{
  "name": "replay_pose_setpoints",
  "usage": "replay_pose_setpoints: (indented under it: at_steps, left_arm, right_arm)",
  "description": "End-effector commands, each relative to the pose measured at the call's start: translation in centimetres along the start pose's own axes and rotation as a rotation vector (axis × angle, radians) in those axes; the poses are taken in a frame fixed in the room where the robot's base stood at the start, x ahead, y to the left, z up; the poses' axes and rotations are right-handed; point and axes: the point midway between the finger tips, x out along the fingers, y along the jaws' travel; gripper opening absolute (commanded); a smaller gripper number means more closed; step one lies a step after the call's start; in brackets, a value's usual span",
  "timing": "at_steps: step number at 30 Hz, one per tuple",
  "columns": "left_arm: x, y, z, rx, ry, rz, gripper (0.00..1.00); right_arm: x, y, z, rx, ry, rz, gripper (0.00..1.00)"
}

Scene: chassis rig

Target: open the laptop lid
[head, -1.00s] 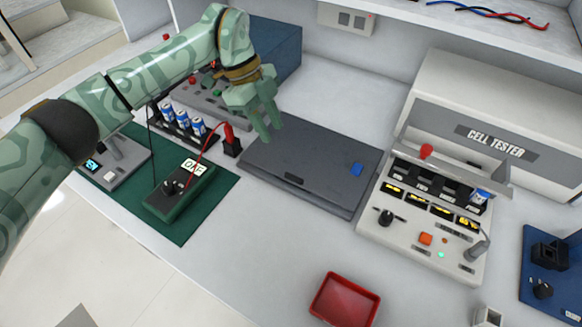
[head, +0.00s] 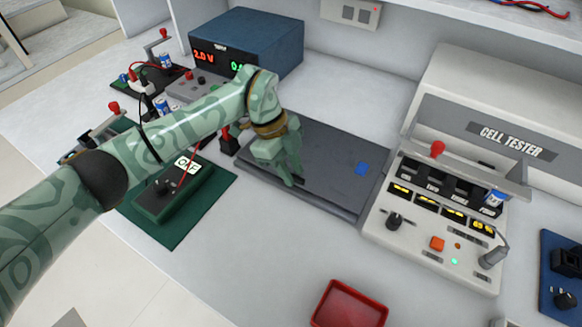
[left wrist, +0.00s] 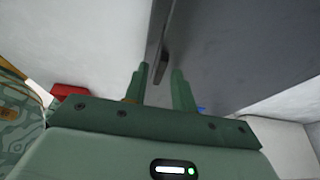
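The dark grey laptop (head: 330,160) lies shut on the bench, with a blue patch (head: 361,168) near the right end of its lid. My left gripper (head: 291,182) is at the laptop's front edge, near the middle, with its fingers pointing down. In the left wrist view the laptop lid (left wrist: 245,45) fills the upper right. There my left gripper (left wrist: 158,78) is open, its fingers apart on either side of a dark notch (left wrist: 161,68) in the front edge. I cannot tell whether the fingertips touch the laptop. My right gripper is out of view.
The white cell tester (head: 425,220) stands close to the laptop's right. A red tray (head: 350,305) sits in front. A green mat (head: 190,230) with a switch box marked OFF (head: 175,195) is at left, under my left arm. Bench between laptop and tray is clear.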

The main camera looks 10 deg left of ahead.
Motion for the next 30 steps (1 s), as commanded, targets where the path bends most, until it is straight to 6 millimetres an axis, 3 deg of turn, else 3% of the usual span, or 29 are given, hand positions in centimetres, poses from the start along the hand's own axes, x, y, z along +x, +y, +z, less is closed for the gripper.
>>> replay_pose_setpoints:
  at_steps: [1,3,14,20,30]
  left_arm:
    - [0.0,0.0,0.0,0.000,0.000,0.000,0.11]
    - [0.0,0.0,0.0,0.000,0.000,0.000,0.00]
    - [-0.9,-0.2,-0.3,-0.014,-0.002,0.029,0.00]
    - [-3.1,-0.9,-1.2,-0.050,-0.004,0.114,0.00]
    - [-7.2,-3.3,-2.9,-0.045,-0.004,0.104,0.00]
  right_arm:
    - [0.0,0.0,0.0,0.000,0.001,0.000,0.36]
    - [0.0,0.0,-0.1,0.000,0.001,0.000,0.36]
    - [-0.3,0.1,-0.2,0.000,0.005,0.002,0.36]
    - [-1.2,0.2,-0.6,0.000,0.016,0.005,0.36]
    - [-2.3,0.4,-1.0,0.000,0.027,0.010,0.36]
